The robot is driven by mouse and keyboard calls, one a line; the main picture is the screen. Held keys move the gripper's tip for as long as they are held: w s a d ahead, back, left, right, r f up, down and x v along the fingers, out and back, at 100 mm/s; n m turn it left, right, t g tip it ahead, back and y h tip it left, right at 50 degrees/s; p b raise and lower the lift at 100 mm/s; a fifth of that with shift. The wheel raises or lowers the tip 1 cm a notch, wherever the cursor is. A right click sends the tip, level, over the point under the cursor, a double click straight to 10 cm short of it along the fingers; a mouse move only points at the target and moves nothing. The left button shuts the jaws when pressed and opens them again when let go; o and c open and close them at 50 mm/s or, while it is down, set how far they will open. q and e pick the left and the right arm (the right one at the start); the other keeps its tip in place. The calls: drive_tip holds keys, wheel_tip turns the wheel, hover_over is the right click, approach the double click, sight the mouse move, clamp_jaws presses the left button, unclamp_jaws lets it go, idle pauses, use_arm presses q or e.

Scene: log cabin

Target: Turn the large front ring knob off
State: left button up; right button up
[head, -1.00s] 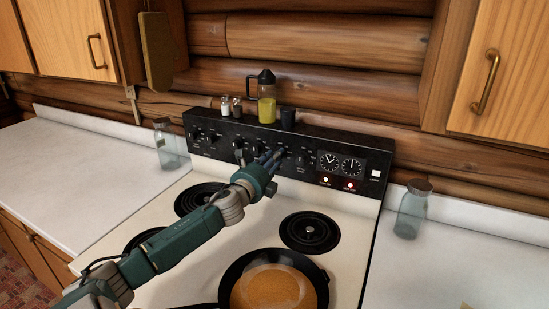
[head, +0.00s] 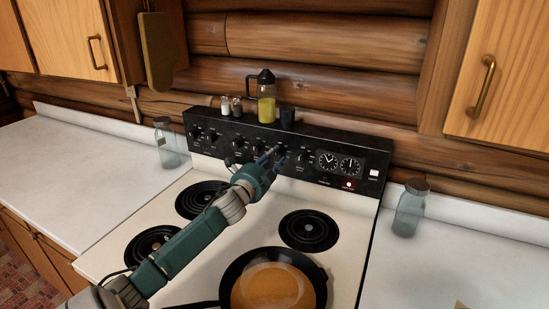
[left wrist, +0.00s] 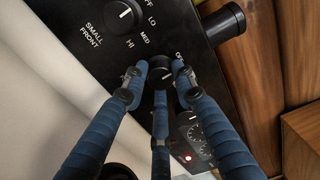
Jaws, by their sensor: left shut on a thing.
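The black stove control panel (head: 228,143) carries a row of knobs and two dials. My left gripper (head: 272,156) reaches it from the left and is shut on a black knob near the middle. In the left wrist view, my blue fingers (left wrist: 160,82) close around this gripped knob (left wrist: 162,74). Its white mark shows, and part of an "OFF" label lies just beyond it; its name is hidden. The neighbouring knob (left wrist: 124,15) is labelled "SMALL FRONT". One red light (head: 348,184) is lit below the dials; the light to its left is dark. My right gripper is not in view.
A black pan (head: 275,284) with orange-brown contents sits on the front right burner. The other burners are bare. A yellow-filled jug (head: 266,97), shakers and a dark cup (head: 287,118) stand atop the panel. Glass jars stand on both counters.

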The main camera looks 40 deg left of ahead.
use_arm(q)
drive_tip(key=shift+a+r, duration=0.25)
drive_tip(key=o, duration=1.2)
drive_tip(key=shift+s+a, duration=0.1)
drive_tip(key=shift+c, duration=0.2)
drive_tip(key=shift+f, duration=0.2)
drive_tip(key=shift+s+d+f, duration=0.1)
drive_tip(key=shift+s+d, duration=0.2)
drive_tip(key=shift+s, duration=0.15)
drive_tip(key=v, duration=1.1)
drive_tip(key=shift+s+a, duration=0.1)
